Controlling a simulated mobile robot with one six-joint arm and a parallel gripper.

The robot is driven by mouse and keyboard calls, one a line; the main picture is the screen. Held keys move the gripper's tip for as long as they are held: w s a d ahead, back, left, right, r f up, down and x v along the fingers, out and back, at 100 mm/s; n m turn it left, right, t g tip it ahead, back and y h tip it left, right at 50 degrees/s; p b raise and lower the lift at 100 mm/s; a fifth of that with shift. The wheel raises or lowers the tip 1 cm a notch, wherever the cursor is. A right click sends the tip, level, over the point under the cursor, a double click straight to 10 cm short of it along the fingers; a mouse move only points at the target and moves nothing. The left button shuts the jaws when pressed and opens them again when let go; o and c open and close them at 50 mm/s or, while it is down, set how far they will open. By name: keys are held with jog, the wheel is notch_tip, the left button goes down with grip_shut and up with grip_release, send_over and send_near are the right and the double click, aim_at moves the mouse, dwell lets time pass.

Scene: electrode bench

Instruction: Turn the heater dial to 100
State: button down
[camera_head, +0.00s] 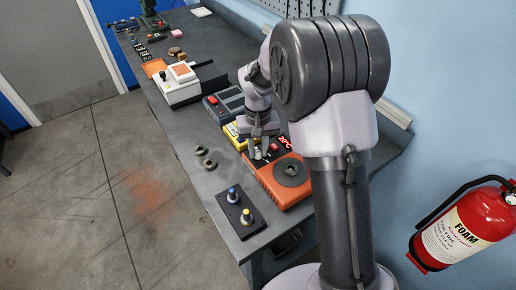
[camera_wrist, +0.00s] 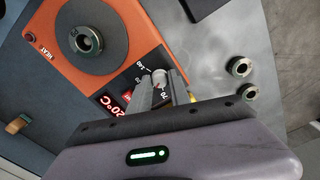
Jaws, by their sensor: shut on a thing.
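The orange heater (camera_head: 267,184) stands near the front end of the bench, with a dark round plate on top. Its red display (camera_head: 285,140) reads 20°C and also shows in the wrist view (camera_wrist: 110,106). The heater's dial (camera_wrist: 159,75) is a small grey knob with a reddish mark, beside printed numbers including 140 and 70. My gripper (camera_head: 257,152) reaches down over the heater's control side. In the wrist view my gripper (camera_wrist: 163,84) is shut on the dial, which sits between the fingertips. The fingers hide part of the dial's scale, and I cannot read its exact setting.
A ring-shaped metal piece (camera_wrist: 86,41) sits on the heater's round plate. Two metal rings (camera_head: 205,158) lie left of the heater. A dark block with two knobbed posts (camera_head: 240,211) stands in front. A yellow device (camera_head: 237,137) and a blue-grey device (camera_head: 224,104) stand behind.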

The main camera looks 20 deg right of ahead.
aim_at(258, 152)
dwell(0.5)
jog(key=c, duration=1.2)
grip_release()
notch_tip(258, 152, up, 17)
jog(key=p, duration=0.6)
jog(key=shift+r, duration=0.2)
